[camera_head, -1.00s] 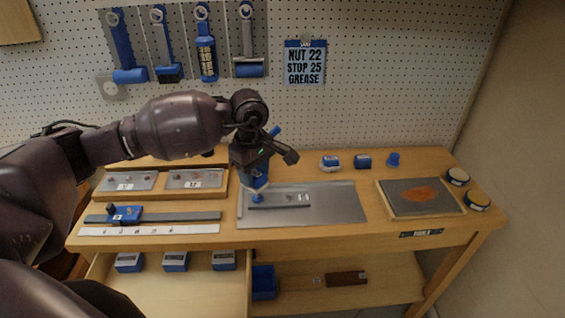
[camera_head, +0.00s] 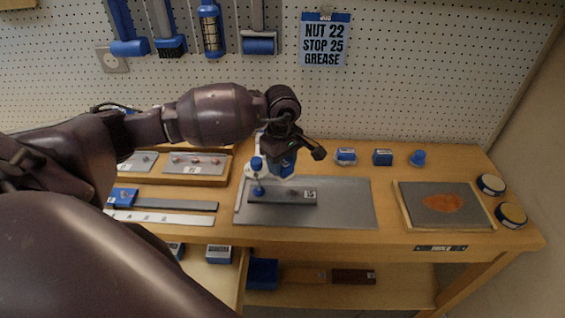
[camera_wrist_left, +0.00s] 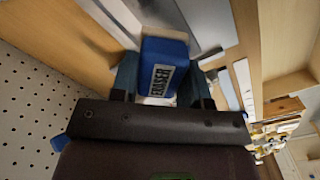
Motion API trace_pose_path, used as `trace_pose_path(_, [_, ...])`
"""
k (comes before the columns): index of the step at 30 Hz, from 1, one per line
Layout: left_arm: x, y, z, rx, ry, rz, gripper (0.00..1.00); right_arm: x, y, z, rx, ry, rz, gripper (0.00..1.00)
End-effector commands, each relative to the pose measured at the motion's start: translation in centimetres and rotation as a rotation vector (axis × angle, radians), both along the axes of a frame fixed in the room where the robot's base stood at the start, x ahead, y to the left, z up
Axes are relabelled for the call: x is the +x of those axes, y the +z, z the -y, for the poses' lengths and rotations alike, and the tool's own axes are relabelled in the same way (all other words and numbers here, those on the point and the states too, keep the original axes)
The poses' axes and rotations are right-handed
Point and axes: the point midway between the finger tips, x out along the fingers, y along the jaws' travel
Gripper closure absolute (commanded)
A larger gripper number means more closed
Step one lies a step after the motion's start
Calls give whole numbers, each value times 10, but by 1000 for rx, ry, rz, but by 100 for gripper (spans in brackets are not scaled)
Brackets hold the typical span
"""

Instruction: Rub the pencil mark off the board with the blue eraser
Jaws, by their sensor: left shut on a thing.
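My left gripper (camera_head: 281,165) is shut on the blue eraser (camera_wrist_left: 163,70), whose "ERASER" label shows between the fingers in the left wrist view. In the head view the gripper is over the back part of the grey metal sheet (camera_head: 350,205), behind a dark grey bar (camera_head: 282,197). The bar has a small white label at its right end and a faint dark spot beside it. I cannot tell whether that spot is the pencil mark. The eraser appears apart from the sheet. My right gripper is not in view.
A blue-knobbed clamp (camera_head: 258,178) stands at the bar's left end, close to the gripper. Small blue items (camera_head: 382,157) stand behind the sheet. A framed plate with an orange patch (camera_head: 440,204) and two round tins (camera_head: 511,214) are at right. An open drawer (camera_head: 212,275) is below.

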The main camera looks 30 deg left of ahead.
Motion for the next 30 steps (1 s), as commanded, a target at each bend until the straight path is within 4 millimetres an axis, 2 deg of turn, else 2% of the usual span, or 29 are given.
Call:
trace_pose_path(8, [0,-12,0,-1,1,-1,77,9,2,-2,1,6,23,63])
trace_pose_path(15, [-1,-35,0,0,1,-3,77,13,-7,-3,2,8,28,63])
trace_pose_path(24, [0,-57,0,-1,0,0,77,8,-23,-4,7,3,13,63])
trace_pose_path(30, [0,-60,0,-1,0,1,77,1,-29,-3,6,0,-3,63])
